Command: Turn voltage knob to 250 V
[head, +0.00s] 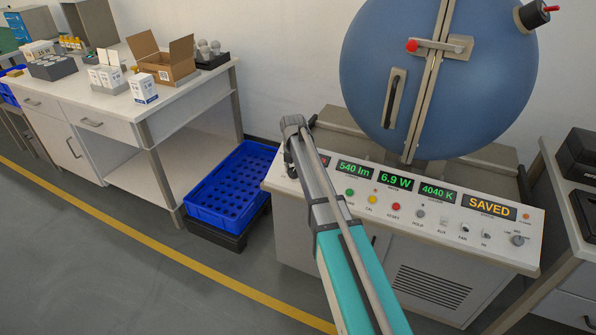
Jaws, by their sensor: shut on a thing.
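The white control panel (420,215) stands below the large blue sphere. My gripper (291,168) is at the panel's left end, small and mostly hidden behind my own wrist and arm. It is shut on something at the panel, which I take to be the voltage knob. The knob itself and its pointer are hidden, so its setting cannot be read. Lit displays show 540 lm (356,171), 6.9 W (396,181), 4040 K (438,192) and SAVED (489,207). A further display at the left is mostly covered by my arm.
Coloured buttons (372,199), switches and a grey rotary knob (517,240) line the panel right of my arm. The blue sphere (440,70) rises behind. A blue crate (230,183) stands left, beside a white bench (130,105) with boxes. Floor at lower left is clear.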

